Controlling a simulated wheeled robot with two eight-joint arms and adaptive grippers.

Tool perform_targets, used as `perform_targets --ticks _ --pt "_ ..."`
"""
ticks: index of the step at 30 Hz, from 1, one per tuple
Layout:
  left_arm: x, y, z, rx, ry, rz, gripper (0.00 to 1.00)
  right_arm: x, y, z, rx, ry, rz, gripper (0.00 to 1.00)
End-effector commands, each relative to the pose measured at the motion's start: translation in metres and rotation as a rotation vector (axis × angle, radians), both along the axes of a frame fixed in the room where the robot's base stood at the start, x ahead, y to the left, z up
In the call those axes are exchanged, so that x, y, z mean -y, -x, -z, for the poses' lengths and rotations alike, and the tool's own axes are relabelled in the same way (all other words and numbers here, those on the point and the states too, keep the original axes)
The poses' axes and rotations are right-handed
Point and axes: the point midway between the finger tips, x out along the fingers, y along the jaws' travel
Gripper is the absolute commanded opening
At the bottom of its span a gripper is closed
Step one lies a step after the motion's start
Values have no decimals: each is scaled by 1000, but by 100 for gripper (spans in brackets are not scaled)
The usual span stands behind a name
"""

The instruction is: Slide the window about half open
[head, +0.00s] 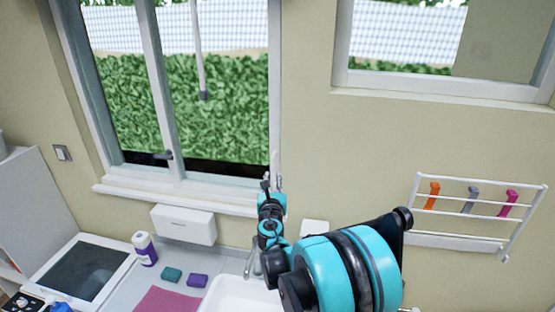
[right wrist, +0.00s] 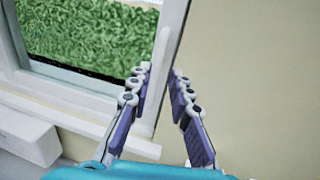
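The window (head: 172,90) has white frames and a narrow left pane beside a wider right pane. How far the window is open is unclear. My right gripper (head: 270,183) is at the lower right corner of the window. In the right wrist view its two fingers (right wrist: 160,75) are apart, with a white upright frame edge (right wrist: 161,62) showing between and beyond them. I cannot tell whether they touch it. My left gripper is not in view.
A pale rod (head: 199,50) hangs in front of the right pane. A white sill (head: 150,192) runs below, with a white box (head: 184,224) under it. A bottle (head: 144,248) and a sink (head: 240,295) are on the counter. A wall rack (head: 470,212) is at right.

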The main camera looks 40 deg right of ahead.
Motion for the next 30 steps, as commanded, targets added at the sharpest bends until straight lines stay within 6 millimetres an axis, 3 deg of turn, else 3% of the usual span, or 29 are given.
perform_targets --ticks 15,26,28,30 --pt "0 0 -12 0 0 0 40 45 -54 0 -3 3 -1 20" --pt "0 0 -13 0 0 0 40 49 -59 1 -2 2 -1 20" --pt "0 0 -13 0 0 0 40 49 -59 1 -2 2 -1 1" --pt "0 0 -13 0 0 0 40 49 -59 0 -2 2 0 0"
